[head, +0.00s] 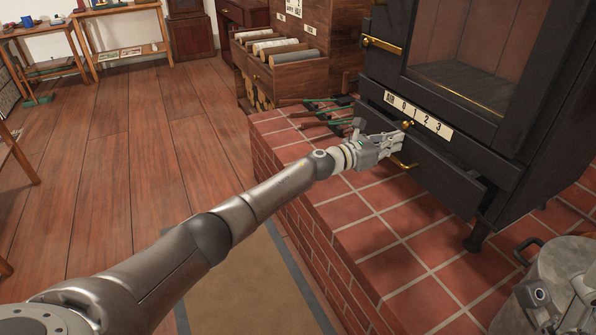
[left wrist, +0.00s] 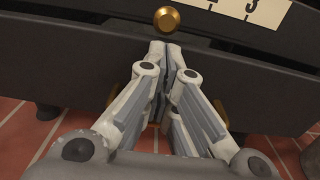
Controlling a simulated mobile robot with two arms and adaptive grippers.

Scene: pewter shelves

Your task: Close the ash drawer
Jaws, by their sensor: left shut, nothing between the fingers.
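The ash drawer (head: 452,188) is the black drawer low on the black stove (head: 505,140). It stands partly out, with a gap behind the top of its front. Its brass handle (head: 404,164) shows just below my left gripper (head: 397,142). My left gripper is shut and empty, with its fingertips at the drawer front. In the left wrist view the gripper (left wrist: 168,50) points at the drawer front (left wrist: 262,82) and hides its middle; I cannot tell whether it touches. My right gripper (head: 578,300) is partly cut off at the lower right, its jaws unclear.
A brass knob (head: 407,125) and a numbered plate (head: 425,118) sit above the drawer. The stove stands on a raised brick hearth (head: 345,215). A metal bucket (head: 550,270) stands at the lower right. Fire tools (head: 318,112) and a wooden crate (head: 285,75) are at the back.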

